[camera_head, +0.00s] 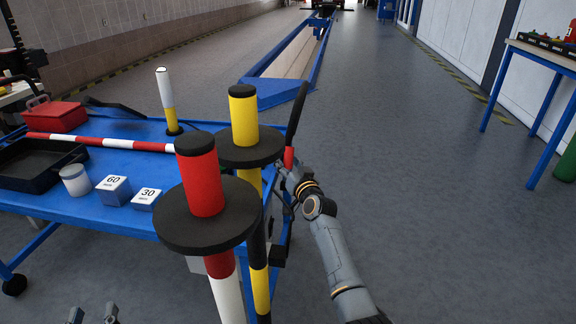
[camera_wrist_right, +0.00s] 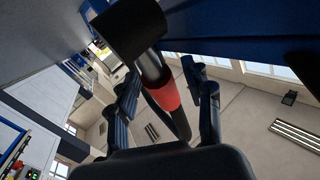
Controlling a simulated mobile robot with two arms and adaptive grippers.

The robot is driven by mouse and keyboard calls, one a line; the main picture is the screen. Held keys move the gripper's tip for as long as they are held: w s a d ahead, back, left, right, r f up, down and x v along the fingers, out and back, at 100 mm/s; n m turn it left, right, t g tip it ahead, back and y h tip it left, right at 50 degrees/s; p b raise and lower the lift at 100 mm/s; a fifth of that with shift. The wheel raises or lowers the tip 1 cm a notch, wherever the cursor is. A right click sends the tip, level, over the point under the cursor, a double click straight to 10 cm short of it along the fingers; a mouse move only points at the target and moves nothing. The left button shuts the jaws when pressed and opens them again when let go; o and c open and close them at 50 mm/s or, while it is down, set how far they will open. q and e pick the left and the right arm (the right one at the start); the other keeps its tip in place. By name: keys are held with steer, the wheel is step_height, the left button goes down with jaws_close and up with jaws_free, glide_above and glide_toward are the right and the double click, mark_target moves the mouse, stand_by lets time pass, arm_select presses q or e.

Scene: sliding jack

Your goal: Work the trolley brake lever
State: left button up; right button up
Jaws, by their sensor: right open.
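The blue trolley (camera_head: 110,212) stands at the left in the head view. A lever with a red section (camera_head: 289,158) and a dark upper part rises at its right edge; I take this as the brake lever.
A red-white post (camera_head: 204,185) and a yellow-black post (camera_head: 244,117), each with a black disc, stand left of my right arm. The trolley carries a red box (camera_head: 55,116), a black tray (camera_head: 30,182) and blocks marked 60 and 30.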

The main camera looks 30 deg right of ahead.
jaws_close()
stand_by(0.3)
